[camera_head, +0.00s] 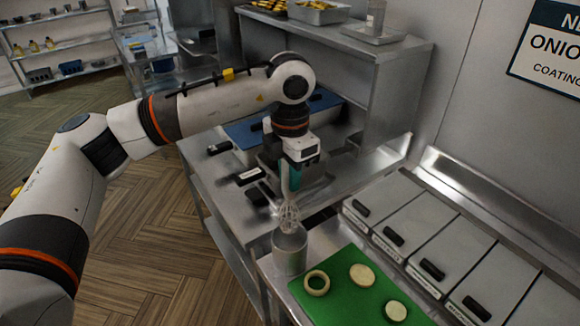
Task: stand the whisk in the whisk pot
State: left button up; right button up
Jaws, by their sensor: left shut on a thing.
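My left gripper (289,181) points down over the counter and is shut on the whisk's handle, which is largely hidden by the fingers. The whisk (289,216) hangs roughly upright with its wire head down. The whisk pot (290,254) is a grey metal cylinder standing at the counter's left edge, beside the green board. The wire head's lower end overlaps the pot's mouth in this view. I cannot tell whether the wires are just above the rim or slightly inside it. My right gripper is not in view.
A green board (347,292) with pale onion rings or slices lies right of the pot. Lidded bins with black handles (433,269) line the right side. A steel shelf unit (392,95) stands behind my left arm. The floor at left is clear.

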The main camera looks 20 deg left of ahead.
aim_at(290, 212)
pick_arm(q)
jog(key=shift+f, duration=0.65)
jog(key=shift+f+b, duration=0.95)
jog(key=shift+b, duration=0.1)
notch_tip(290, 212, down, 8)
jog(key=b, duration=0.6)
jog(key=shift+r+b, duration=0.15)
jog(key=shift+b, duration=0.25)
jog(key=o, duration=1.1)
jog(key=shift+r, duration=0.1)
